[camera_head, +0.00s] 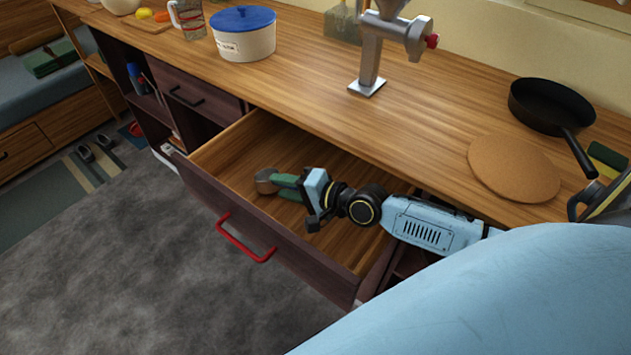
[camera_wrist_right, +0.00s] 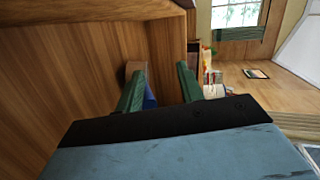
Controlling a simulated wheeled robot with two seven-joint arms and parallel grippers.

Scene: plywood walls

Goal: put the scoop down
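The scoop (camera_head: 265,182) shows in the head view as a small greyish cup inside the open drawer, at the tips of my right gripper. My right gripper (camera_head: 282,186) has green fingers and reaches low into the drawer from the right. In the right wrist view the fingers (camera_wrist_right: 159,88) stand apart. A brownish piece, seemingly the scoop's head (camera_wrist_right: 134,68), shows past the left finger's tip, with a blue piece beside that finger. The fingers hide most of the handle. My left gripper is not in view.
The drawer (camera_head: 222,153) is pulled out, with a red handle (camera_head: 245,240) on its front. On the counter (camera_head: 440,120) stand a blue-lidded pot (camera_head: 243,42), a metal grinder (camera_head: 372,60), a round cork mat (camera_head: 512,167) and a black pan (camera_head: 550,103). The drawer's left part is bare.

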